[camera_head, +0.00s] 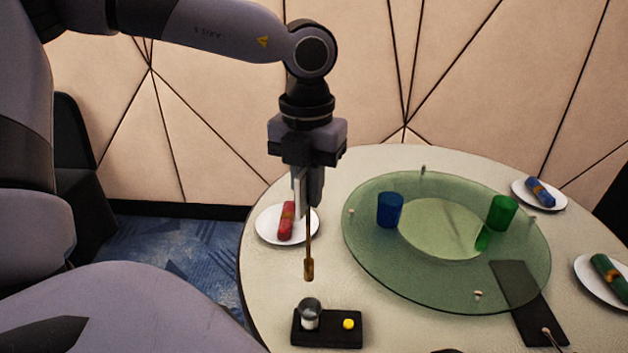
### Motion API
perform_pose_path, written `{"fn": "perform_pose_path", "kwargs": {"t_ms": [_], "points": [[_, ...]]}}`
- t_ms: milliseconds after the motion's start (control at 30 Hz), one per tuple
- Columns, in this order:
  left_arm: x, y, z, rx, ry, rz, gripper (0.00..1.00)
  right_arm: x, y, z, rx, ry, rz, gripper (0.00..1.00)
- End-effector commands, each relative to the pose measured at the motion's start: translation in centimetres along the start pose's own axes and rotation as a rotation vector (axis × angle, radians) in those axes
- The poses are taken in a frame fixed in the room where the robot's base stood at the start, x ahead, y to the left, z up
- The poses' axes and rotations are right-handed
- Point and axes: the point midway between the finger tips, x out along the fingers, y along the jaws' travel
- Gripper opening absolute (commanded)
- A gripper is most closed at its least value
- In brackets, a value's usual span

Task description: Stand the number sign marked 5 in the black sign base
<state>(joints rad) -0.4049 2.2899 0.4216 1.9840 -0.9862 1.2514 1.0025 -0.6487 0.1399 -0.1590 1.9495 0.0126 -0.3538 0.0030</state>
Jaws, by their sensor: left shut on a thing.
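My left gripper (308,203) is shut on a thin brown upright stem (308,240) with a thicker brown lower end. This may be the number sign; no 5 can be read on it. The stem hangs nearly vertical, its lower end just above a flat black block (353,338) in the picture. A silver, round-topped piece and a small yellow piece stand on the block. I cannot tell whether this block is the sign base. A dark edge (446,351) also shows at the bottom of the view, mostly cut off. My right gripper is not in view.
A round pale table (280,265) carries a green glass turntable (372,270) with a blue cup (390,210) and a green cup (502,212). A white plate (267,226) with a rolled red napkin is behind the stem. A dark flat strip (522,295) lies at right.

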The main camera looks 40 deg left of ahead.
Motion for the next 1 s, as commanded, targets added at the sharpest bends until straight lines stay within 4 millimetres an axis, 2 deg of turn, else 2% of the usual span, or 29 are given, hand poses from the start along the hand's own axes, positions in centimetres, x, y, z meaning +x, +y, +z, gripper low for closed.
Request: {"fn": "perform_pose_path", "kwargs": {"t_ms": [367, 1000], "points": [[1.2, -0.1, -0.1, -0.006, 0.001, 0.001, 0.0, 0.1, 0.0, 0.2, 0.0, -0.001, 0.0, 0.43], [5.7, -0.1, -0.1, -0.005, 0.001, 0.001, 0.0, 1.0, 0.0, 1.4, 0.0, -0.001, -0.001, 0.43]]}}
